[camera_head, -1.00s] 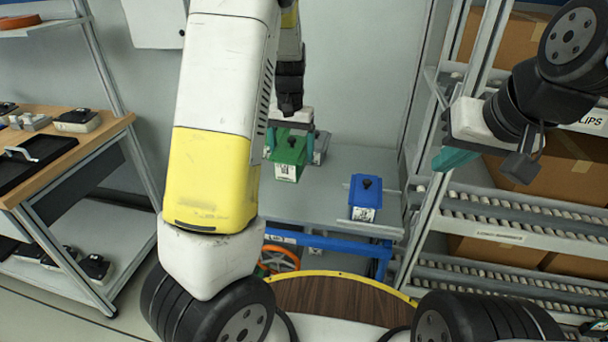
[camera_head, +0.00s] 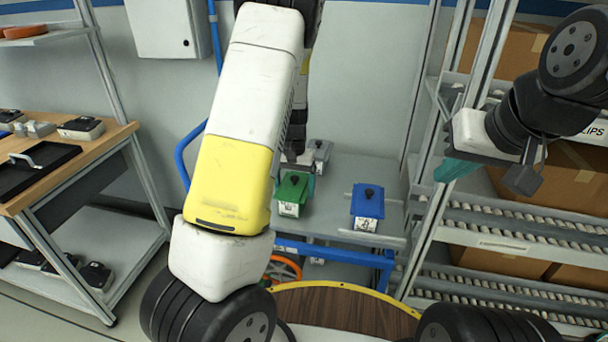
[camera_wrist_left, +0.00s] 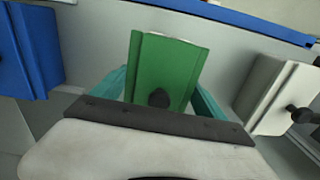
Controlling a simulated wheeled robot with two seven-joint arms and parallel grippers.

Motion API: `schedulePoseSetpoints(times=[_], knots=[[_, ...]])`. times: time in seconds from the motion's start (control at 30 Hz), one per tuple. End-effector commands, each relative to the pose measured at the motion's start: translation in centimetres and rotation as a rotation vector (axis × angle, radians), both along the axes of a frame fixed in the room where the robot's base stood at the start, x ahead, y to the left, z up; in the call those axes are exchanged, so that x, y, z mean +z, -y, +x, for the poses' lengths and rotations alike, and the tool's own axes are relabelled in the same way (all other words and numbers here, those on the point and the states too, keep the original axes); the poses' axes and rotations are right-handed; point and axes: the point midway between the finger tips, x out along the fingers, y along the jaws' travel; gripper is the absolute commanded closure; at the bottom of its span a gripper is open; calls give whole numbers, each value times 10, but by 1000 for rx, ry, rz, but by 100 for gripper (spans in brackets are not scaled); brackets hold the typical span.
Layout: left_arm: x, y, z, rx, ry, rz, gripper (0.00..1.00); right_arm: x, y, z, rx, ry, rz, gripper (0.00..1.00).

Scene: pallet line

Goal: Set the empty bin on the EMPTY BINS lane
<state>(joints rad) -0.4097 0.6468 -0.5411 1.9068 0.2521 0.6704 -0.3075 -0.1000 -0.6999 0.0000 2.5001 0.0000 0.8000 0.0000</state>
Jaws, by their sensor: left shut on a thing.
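A green box (camera_head: 292,191) with a black knob on its lid and a white label stands over the grey table (camera_head: 340,178), left of a blue box (camera_head: 367,205) and in front of a grey one (camera_head: 319,152). My left gripper (camera_head: 295,181) comes down on it from above, partly hidden by my arm. In the left wrist view its teal fingers lie on both sides of the green box (camera_wrist_left: 165,75), shut on it. I cannot tell whether the green box touches the table. My right gripper (camera_head: 456,168) hangs by the rack at right; its fingers look teal, their opening unclear.
A roller rack (camera_head: 500,242) with sloped lanes and cardboard boxes (camera_head: 560,180) stands at right; its small lane label is unreadable. A wooden-topped bench (camera_head: 100,140) with a black tray stands at left. Blue rails edge the table's front.

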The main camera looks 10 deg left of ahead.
Motion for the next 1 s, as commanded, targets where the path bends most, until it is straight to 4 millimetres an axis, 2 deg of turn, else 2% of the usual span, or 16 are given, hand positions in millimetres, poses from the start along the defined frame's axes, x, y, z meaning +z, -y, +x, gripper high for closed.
schedulePoseSetpoints(times=[0.37,0.4,0.47,0.77,1.0], knots=[[-4,0,0,1,1,0,61,0,0,0,0,0,0,100],[-4,0,0,0,1,0,9,0,0,0,0,0,0,100],[-4,0,0,0,1,0,0,0,0,0,0,0,0,100],[-4,1,0,-2,0,1,0,0,0,0,0,0,0,100],[35,-2,-1,1,6,-2,0,0,0,0,0,0,0,100]])
